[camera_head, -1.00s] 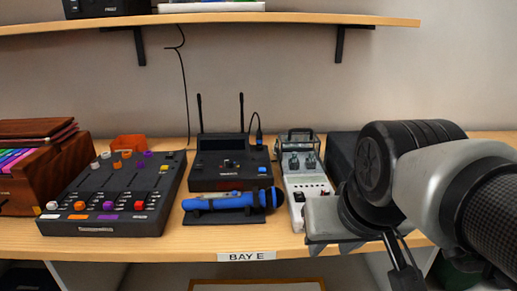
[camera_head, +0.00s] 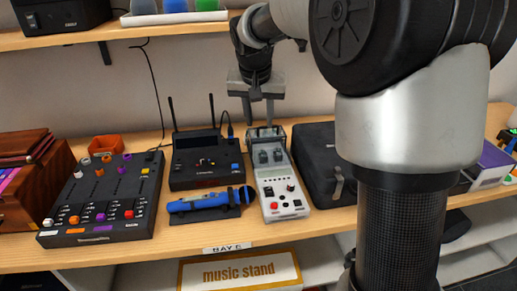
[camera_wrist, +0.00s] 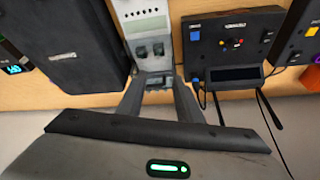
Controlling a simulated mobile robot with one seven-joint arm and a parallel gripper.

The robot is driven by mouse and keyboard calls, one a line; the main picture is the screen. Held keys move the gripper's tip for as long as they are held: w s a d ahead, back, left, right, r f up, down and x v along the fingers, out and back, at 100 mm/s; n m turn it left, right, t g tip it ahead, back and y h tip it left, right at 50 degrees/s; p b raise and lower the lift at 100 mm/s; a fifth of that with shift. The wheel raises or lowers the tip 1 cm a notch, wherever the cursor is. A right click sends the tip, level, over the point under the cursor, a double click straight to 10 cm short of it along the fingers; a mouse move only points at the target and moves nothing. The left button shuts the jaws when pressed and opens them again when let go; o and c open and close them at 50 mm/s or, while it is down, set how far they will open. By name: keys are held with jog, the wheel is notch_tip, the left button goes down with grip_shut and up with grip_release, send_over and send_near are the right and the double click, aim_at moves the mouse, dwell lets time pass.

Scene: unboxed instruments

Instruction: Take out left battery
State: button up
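A pale grey charger-like unit (camera_head: 283,190) stands on the shelf, with two dark blocks side by side in its upper half. The left block (camera_head: 263,156) and the right block (camera_head: 278,155) look like the batteries. In the wrist view, turned around, the unit (camera_wrist: 145,24) shows the left block (camera_wrist: 158,49) on the right and the other block (camera_wrist: 140,52) on the left. My gripper (camera_head: 258,122) is above the unit's back end, fingers down. It also shows in the wrist view (camera_wrist: 160,92), open and empty, apart from both blocks.
A black receiver with two antennas (camera_head: 207,172) and a blue microphone (camera_head: 205,202) are left of the unit. A black case (camera_head: 322,175) is close on its right. A mixer (camera_head: 103,200) is farther left. An upper shelf (camera_head: 150,30) runs behind.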

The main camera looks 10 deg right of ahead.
send_over(263, 148)
jog(key=s+a, duration=0.1)
jog(key=s, duration=0.1)
notch_tip(263, 148, down, 7)
jog(key=b+x, duration=0.1)
jog(key=x, duration=0.4)
jog(key=shift+s+d+f, duration=0.15)
jog(key=shift+f, duration=0.1)
jog(key=shift+r, duration=0.1)
grip_shut()
